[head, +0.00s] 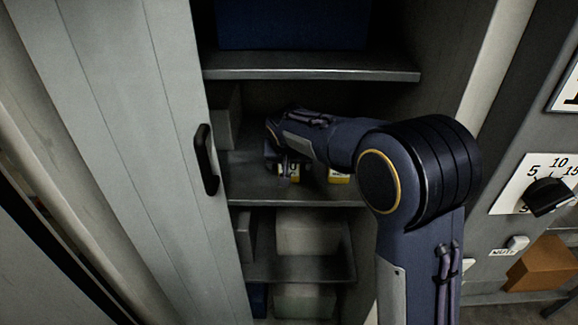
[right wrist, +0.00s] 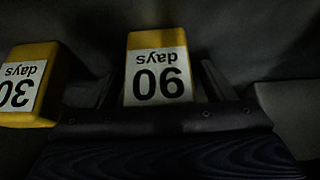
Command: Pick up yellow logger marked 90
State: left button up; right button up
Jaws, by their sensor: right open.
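The yellow logger marked 90 (right wrist: 157,75) has a white label reading "90 days", upside down in the right wrist view. It lies between the two dark fingers of my right gripper (right wrist: 160,85), which are open, with a finger on either side. I cannot tell whether either finger touches it. In the head view my right gripper (head: 281,160) is inside the cabinet over the middle shelf, partly hidden by my arm. A yellow and white logger (head: 294,173) shows just beside it, mostly covered. My left gripper is not in view.
A second yellow logger, marked 30 (right wrist: 22,85), stands close by at the left in the right wrist view. The upper shelf (head: 310,74) lies above my forearm. The cabinet door (head: 120,130) with its black handle (head: 206,160) stands at the left. Pale bins (head: 308,235) sit below.

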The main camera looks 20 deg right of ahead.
jog(key=c, duration=1.1)
jog(key=shift+r, duration=0.1)
